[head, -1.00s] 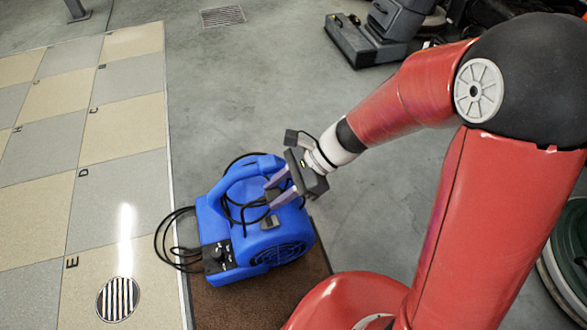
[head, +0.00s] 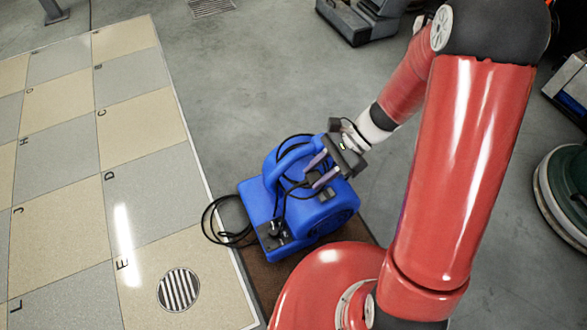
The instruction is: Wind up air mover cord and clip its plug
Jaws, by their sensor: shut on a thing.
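The blue air mover (head: 300,205) stands on a brown mat (head: 265,277), with its control panel toward the lower left and its round grille toward the lower right. Its black cord (head: 222,238) lies in loose loops at the left side, and more cord runs over the handle and housing. My gripper (head: 316,172) is above the housing beside the handle (head: 288,158), its fingers pointing to the lower left. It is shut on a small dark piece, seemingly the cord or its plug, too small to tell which. I cannot make out the clip clearly.
A tiled floor panel (head: 65,215) with letters and a round drain (head: 178,289) lies at left. Bare concrete (head: 205,95) is clear behind the air mover. Grey machines (head: 358,15) stand at the back, and a green round machine (head: 565,190) at right.

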